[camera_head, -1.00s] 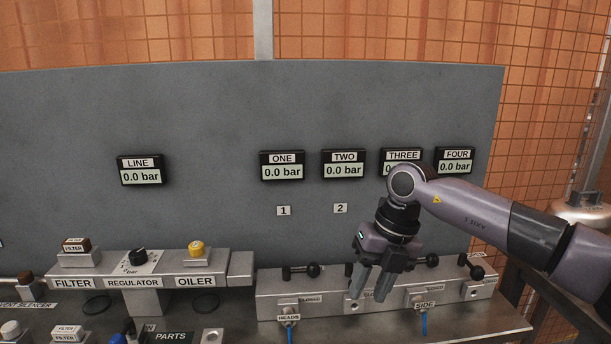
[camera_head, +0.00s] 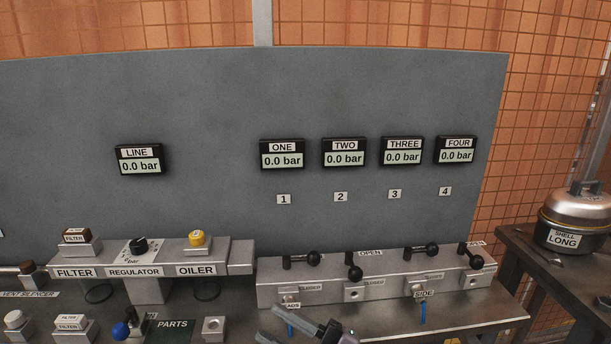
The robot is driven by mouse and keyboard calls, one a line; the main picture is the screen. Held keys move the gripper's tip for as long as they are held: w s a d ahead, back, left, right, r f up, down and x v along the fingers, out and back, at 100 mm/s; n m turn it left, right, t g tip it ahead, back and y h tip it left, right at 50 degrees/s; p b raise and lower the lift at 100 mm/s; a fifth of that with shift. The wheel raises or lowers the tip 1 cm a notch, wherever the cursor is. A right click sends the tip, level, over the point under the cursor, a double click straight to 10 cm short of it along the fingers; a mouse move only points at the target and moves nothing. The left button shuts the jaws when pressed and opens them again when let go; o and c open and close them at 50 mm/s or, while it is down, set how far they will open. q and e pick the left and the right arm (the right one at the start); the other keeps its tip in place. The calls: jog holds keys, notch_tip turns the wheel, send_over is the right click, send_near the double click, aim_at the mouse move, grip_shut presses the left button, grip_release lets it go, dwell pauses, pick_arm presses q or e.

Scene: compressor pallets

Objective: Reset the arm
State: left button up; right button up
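My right gripper (camera_head: 268,323) is low at the bottom edge of the view, partly cut off. Its two grey fingers point left and stand apart, with nothing seen between them. It is in front of the valve block (camera_head: 330,291), near the HEADS tag, which it partly hides. The rest of my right arm is almost wholly out of view. My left gripper is not in view.
The block carries several black ball-ended levers; the second (camera_head: 354,270) points toward me. Gauges, such as LINE (camera_head: 140,159), read 0.0 bar. A filter-regulator-oiler unit (camera_head: 150,271) stands left. A lidded pot (camera_head: 575,218) labelled SHELL LONG stands right.

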jog(key=d+f+m+t+h, duration=0.7)
jog(key=d+m+h, duration=0.1)
jog(key=m, duration=0.3)
jog(key=s+d+f+m+g+h, duration=0.5)
jog(key=s+d+f+m+h, duration=0.4)
jog(key=s+d+f, duration=0.6)
notch_tip(320, 180, down, 3)
jog(key=shift+s+d+f+m+h+p, duration=0.25)
jog(key=shift+d+m+h+p, duration=0.15)
jog(key=shift+m, duration=0.1)
jog(key=shift+w+a, duration=0.1)
jog(key=shift+a, duration=0.05)
